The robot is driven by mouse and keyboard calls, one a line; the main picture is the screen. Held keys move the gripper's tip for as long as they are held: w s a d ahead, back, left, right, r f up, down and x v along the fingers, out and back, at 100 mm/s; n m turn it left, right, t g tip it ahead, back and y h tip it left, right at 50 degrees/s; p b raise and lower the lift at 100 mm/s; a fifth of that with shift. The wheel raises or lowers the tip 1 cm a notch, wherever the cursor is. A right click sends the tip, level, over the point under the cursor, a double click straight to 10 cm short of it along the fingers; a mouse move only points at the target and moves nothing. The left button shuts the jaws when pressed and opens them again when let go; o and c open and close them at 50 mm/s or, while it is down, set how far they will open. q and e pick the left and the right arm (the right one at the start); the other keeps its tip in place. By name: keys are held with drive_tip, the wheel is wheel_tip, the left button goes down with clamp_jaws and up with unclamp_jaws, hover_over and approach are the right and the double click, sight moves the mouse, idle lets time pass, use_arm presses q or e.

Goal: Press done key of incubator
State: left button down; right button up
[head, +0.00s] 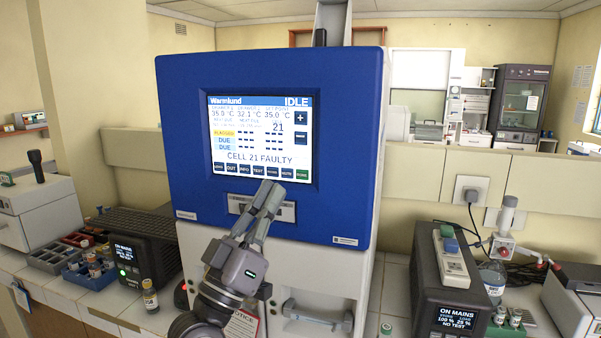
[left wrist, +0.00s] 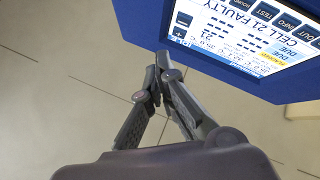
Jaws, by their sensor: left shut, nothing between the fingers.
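The blue-fronted incubator (head: 340,120) stands upright in the middle of the head view. Its lit screen (head: 255,135) reads IDLE and CELL 21 FAULTY. A row of keys runs along the screen's bottom, with a green key (head: 302,174) at the right end; its label is too small to read surely. My left gripper (head: 269,190) is shut and empty, its fingertips pointing up just below the key row. In the left wrist view the gripper (left wrist: 163,62) is near the panel edge, and the screen (left wrist: 245,35) shows turned over. Contact cannot be told. My right gripper is not in view.
A black unit (head: 143,265) and a blue vial rack (head: 90,273) stand on the left bench. A small bottle (head: 150,297) stands at the front left. Another black unit (head: 455,310) with a power strip (head: 452,262) stands on the right. A handle (head: 315,315) is below the panel.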

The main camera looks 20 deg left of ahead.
sight(302, 175)
use_arm(q)
drive_tip(key=shift+s, duration=0.1)
drive_tip(key=shift+w+d+b, duration=0.2)
drive_tip(key=shift+w+b, duration=1.6)
drive_tip(key=shift+w, duration=2.65)
drive_tip(key=shift+w, duration=0.45)
